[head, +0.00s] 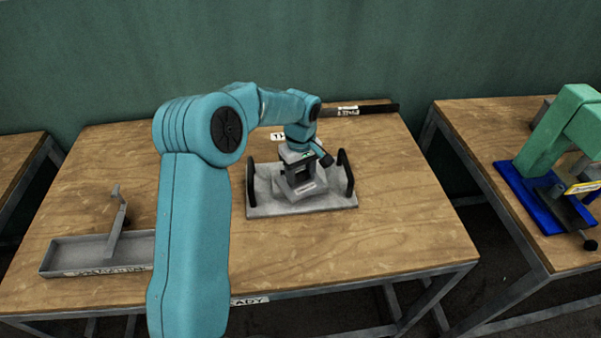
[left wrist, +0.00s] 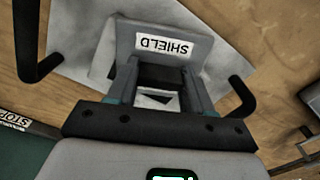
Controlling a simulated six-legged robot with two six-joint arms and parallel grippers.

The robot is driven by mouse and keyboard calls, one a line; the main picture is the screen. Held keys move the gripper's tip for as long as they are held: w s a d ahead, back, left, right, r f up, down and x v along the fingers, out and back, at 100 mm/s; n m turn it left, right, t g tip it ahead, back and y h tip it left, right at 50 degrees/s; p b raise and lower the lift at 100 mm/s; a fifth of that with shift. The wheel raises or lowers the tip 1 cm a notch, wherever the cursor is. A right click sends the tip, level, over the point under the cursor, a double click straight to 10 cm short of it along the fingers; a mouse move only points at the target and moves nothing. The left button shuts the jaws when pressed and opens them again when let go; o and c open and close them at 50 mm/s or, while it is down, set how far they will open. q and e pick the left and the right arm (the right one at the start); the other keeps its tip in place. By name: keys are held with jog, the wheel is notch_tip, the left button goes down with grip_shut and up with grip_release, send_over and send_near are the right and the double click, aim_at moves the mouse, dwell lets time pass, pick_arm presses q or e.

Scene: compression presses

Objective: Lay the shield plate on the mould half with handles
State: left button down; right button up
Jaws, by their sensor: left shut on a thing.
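The mould half with handles (head: 270,207) is a pale grey plate lying on the middle of the wooden table, with a black upright handle at each side. It also shows in the left wrist view (left wrist: 217,22), with both handles. My left gripper (head: 301,172) is over it, between the handles, and is shut on the shield plate (left wrist: 125,38). The shield plate is grey with a white SHIELD label and lies over the mould half's middle. I cannot tell whether it touches the mould half. The gripper hides part of both. My right gripper is not in view.
A shallow grey tray (head: 72,259) with an upright piece stands at the table's left. A dark bar (head: 376,109) lies along the back edge. A green press (head: 562,132) on a blue base (head: 536,205) stands on the right table. The table's front right is clear.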

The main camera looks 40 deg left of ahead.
aim_at(301, 173)
pick_arm(q)
jog(key=shift+c, duration=2.3)
grip_release()
jog(key=shift+r, duration=0.5)
notch_tip(301, 173, up, 11)
jog(key=shift+r, duration=0.15)
